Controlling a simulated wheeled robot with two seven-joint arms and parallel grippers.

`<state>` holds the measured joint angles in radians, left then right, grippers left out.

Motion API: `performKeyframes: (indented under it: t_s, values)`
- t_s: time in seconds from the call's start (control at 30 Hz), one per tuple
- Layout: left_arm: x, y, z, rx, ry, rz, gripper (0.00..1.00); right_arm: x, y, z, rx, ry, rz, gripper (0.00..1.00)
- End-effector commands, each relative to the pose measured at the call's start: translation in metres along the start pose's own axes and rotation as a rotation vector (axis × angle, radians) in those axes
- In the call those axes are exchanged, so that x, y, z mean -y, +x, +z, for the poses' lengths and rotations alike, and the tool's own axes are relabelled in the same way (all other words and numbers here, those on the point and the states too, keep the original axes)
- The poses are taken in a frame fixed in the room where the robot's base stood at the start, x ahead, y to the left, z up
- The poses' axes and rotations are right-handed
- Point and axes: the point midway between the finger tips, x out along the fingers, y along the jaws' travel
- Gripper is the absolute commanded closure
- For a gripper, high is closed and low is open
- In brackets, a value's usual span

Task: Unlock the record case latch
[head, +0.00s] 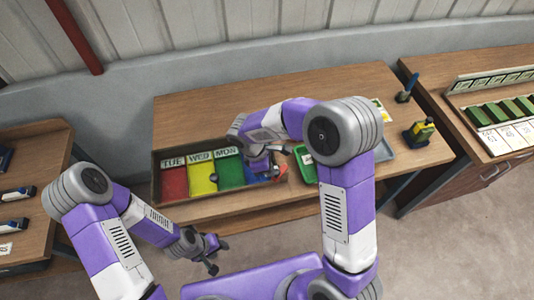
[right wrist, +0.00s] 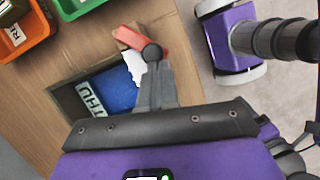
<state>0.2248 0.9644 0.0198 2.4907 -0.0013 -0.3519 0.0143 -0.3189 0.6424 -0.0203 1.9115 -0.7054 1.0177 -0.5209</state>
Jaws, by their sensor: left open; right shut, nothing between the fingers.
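The record case (head: 155,183) is an open wooden tray on the bench with coloured compartments marked TUE, WED and MON. A blue THU compartment shows in the right wrist view (right wrist: 117,92). A red piece (right wrist: 140,39), which looks like the latch, lies at the case's edge, beside a white jagged-edged piece. My right gripper (right wrist: 152,54) is shut and empty, its tip over or against the red piece; contact cannot be told. In the head view, my right gripper (head: 275,176) is at the case's right end, partly hidden by my arm. My left gripper (head: 217,256) is open, empty, in front of the bench.
A green tray (head: 304,163) stands just right of the case; green and orange (right wrist: 16,36) bins show in the right wrist view. The bench (head: 200,112) is clear behind the case.

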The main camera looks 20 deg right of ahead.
Motion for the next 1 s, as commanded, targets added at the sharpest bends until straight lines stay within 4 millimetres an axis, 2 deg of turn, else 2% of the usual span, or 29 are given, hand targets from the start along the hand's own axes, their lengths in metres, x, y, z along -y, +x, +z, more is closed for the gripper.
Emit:
performKeyframes:
  t_s: [1.0]
  values:
    - [0.0, 0.001, 0.0, 0.0, 0.0, 0.0, 0.57, 0.011, 0.001, 0.003, 0.001, -0.243, 0.078, 1.0]
